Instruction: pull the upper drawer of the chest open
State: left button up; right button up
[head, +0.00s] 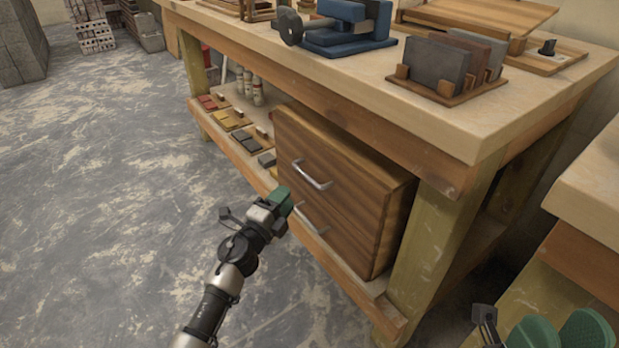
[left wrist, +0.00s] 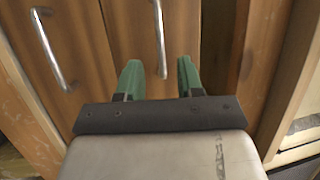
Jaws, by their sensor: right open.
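The wooden chest (head: 340,195) stands on the bench's lower shelf, with two drawer fronts that look closed. The upper drawer's metal handle (head: 312,176) shows in the head view. In the left wrist view the picture is turned sideways, and this handle (left wrist: 160,38) is the right-hand one. The lower handle (head: 312,222) is partly hidden by my left gripper. My left gripper (head: 283,198) is in front of the chest. Its green fingers are apart (left wrist: 158,78), with the near end of the upper handle between their tips, with gaps on both sides. My right gripper (head: 558,333) is open and empty at the lower right.
The bench top (head: 420,110) overhangs the chest. A bench leg (head: 440,240) stands right of the chest. Coloured blocks (head: 232,122) and bottles (head: 250,88) are on the shelf to the left. Another table (head: 595,190) is at the right. The floor (head: 110,200) at left is clear.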

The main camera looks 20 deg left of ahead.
aim_at(304, 172)
pick_arm(q)
jog(key=b+x, duration=0.2)
jog(key=x, duration=0.7)
jog(key=shift+w+d, duration=0.1)
jog(key=shift+w, duration=0.1)
grip_shut()
